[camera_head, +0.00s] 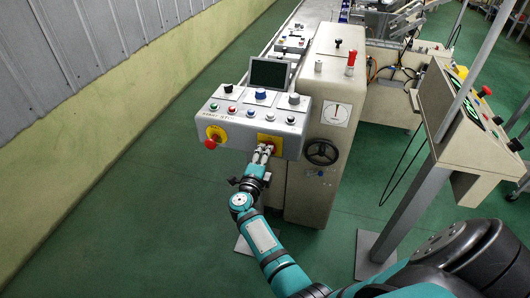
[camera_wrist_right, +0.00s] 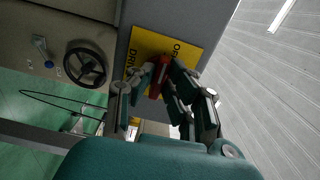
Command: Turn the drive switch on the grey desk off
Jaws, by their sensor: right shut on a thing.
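The grey desk (camera_head: 235,112) is a control box with a sloping top of knobs and buttons. On its front, at the right, is the yellow plate (camera_head: 271,139) of the drive switch. In the right wrist view the plate (camera_wrist_right: 189,47) carries dark lettering, partly hidden, and the switch's red handle (camera_wrist_right: 157,84) stands out from it. My right gripper (camera_head: 263,150) is at this switch. The wrist view shows its fingers (camera_wrist_right: 162,72) shut on the red handle, which they partly cover. My left gripper is not in view.
A second yellow plate with a red knob (camera_head: 212,136) is on the desk's left front. A black handwheel (camera_head: 322,152) sticks out from the beige cabinet (camera_head: 314,110) just right of my gripper. A slanted panel (camera_head: 470,145) stands further right. Green floor at left is clear.

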